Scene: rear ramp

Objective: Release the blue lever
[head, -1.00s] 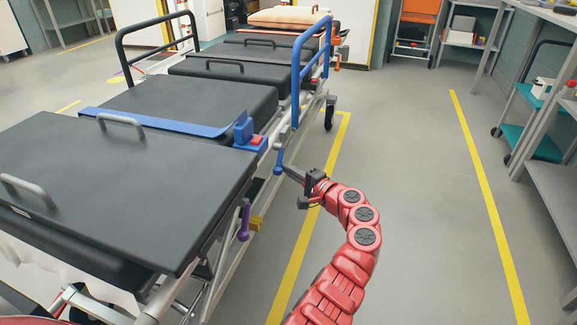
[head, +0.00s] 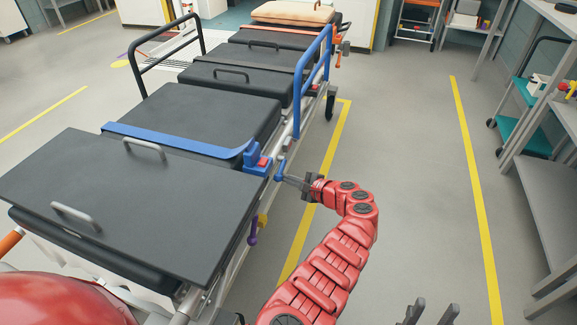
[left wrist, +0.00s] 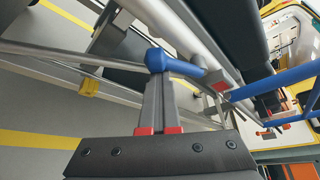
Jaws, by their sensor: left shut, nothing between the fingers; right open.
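The blue lever (head: 281,168) hangs on the right side rail of the stretcher, near the blue strap's buckle.
The stretcher's black padded deck (head: 90,190) fills the left. A purple lever (head: 252,232) hangs nearer on the same side, with a yellow part (head: 263,220) beside it. A blue side rail (head: 312,80) rises behind. The floor (head: 420,180) to the right is clear.

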